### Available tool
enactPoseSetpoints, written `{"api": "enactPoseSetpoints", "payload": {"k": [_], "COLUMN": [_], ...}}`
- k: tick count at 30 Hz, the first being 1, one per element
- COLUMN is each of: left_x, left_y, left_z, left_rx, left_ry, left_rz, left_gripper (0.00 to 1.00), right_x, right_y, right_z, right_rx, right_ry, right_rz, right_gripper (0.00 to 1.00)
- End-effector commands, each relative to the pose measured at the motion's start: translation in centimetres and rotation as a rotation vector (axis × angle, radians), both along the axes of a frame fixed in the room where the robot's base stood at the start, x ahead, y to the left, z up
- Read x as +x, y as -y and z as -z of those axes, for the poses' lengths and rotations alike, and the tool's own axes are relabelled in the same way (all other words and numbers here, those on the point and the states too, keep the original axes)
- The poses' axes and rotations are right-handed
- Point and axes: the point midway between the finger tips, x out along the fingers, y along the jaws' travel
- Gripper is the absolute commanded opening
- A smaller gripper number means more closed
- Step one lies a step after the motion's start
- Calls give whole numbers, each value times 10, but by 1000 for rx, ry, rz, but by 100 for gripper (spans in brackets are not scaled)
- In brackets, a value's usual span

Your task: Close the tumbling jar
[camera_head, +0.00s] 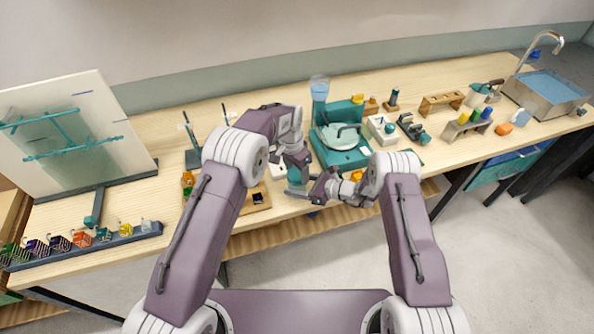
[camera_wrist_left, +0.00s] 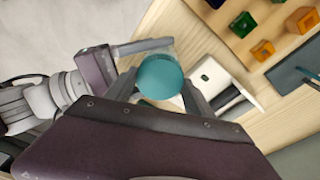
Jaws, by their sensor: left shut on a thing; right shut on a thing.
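The tumbling jar's round teal lid (camera_wrist_left: 160,77) is between the fingers of my left gripper (camera_wrist_left: 161,88), seen from above in the left wrist view. My left gripper (camera_head: 298,172) points down at the front edge of the bench in the head view. My right gripper (camera_head: 310,190) comes in from the right, just below it, shut on the jar. One of its fingers shows beside the lid in the left wrist view. The jar body is mostly hidden under the lid and by the grippers. I cannot tell whether the lid is seated on the jar.
A teal machine (camera_head: 341,146) stands close behind and right of my grippers. A wooden block with small coloured pieces (camera_head: 257,198) lies to the left. Farther right are small racks and a sink (camera_head: 548,92). A white panel (camera_head: 75,135) stands at the left.

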Motion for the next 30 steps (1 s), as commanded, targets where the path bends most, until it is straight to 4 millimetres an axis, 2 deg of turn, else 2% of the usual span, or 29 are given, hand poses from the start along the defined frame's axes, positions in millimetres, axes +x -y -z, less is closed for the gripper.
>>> {"api": "enactPoseSetpoints", "payload": {"k": [9, 12, 15, 18, 27, 28, 30], "left_x": [5, 6, 6, 5, 5, 5, 5], "left_y": [-1, 0, 0, 0, 0, 0, 0], "left_z": [2, 2, 2, 1, 0, 0, 0], "left_rx": [-2, -2, -2, -3, -1, -1, -1], "left_ry": [1, 1, 1, 0, 0, 0, 1], "left_rz": [1024, 1289, 1424, 1489, 1504, 1504, 1503], "left_gripper": [25, 25, 25, 25, 25, 67, 84], "right_x": [0, 0, 0, 0, 0, 0, 0], "right_y": [0, 0, 0, 0, 0, 0, 0], "right_z": [0, 0, 0, 0, 0, 0, 0], "right_rx": [-1, -1, 0, 0, 0, 0, 0], "right_ry": [1, 1, 1, 1, 0, 0, 0], "right_rz": [1, 1, 0, 0, 0, 0, 1], "right_gripper": [0, 0, 0, 0, 0, 0, 0]}}
